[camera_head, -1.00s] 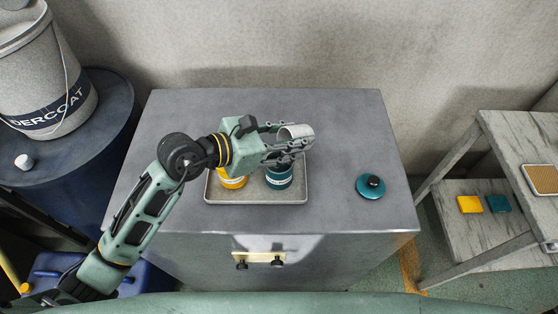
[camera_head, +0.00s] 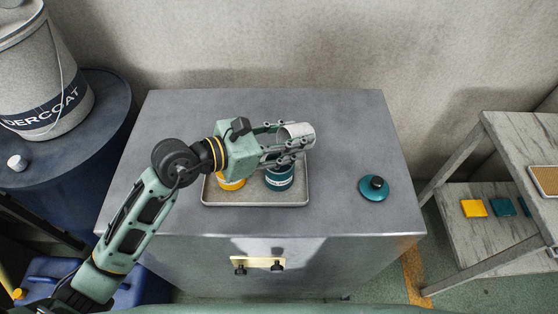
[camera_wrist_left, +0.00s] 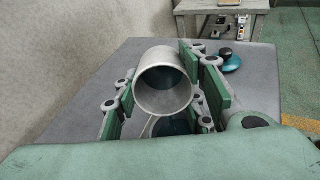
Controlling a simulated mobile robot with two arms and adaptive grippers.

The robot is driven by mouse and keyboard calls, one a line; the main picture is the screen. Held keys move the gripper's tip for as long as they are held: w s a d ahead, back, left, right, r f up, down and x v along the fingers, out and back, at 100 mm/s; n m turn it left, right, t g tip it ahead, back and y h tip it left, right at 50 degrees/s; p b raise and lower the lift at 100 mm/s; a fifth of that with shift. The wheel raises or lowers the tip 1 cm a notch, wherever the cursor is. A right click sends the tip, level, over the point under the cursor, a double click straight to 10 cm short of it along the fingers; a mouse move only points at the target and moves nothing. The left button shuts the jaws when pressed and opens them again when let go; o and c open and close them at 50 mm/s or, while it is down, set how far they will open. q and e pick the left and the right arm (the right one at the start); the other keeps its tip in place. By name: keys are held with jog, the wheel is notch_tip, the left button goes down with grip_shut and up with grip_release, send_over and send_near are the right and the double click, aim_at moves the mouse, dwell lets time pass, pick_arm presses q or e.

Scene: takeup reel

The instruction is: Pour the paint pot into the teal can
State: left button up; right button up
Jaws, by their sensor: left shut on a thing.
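My left gripper (camera_head: 284,146) is shut on a pale grey metal paint pot (camera_head: 297,135), held in the air above the tray. The pot also shows in the left wrist view (camera_wrist_left: 163,88), between the green finger pads, with its open mouth facing the camera. In the head view the pot looks tilted. The teal can (camera_head: 279,179) with a white label stands in the tray just below the gripper; its top is partly hidden by the fingers. In the wrist view a dark teal round opening (camera_wrist_left: 172,125) shows behind and below the pot. My right gripper is out of view.
A shallow grey tray (camera_head: 255,203) holds the teal can and a yellow can (camera_head: 231,184), partly hidden by my arm. A teal lid with black knob (camera_head: 373,188) lies right on the grey cabinet top (camera_head: 345,125). A large bucket (camera_head: 45,80) stands left.

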pick_arm(q)
jog(key=shift+s+a+r+t+h+b, duration=0.15)
jog(key=shift+r+t+h+b, duration=0.5)
jog(key=shift+b, duration=1.35)
jog(key=shift+a+r+t+h+b, duration=0.2)
jog(key=shift+r+h+b, duration=0.7)
jog(key=shift+b, duration=1.1)
jog(key=shift+s+a+r+t+h+b, duration=0.1)
jog(key=shift+r+t+h+b, duration=0.55)
jog(key=shift+b, duration=1.35)
jog(key=shift+s+a+r+t+h+b, duration=0.15)
jog(key=shift+r+h+b, duration=0.4)
jog(key=shift+b, duration=0.5)
jog(key=shift+a+r+t+h+b, duration=0.15)
jog(key=shift+r+h+b, duration=0.4)
jog(key=shift+b, duration=0.45)
jog(key=shift+r, duration=0.15)
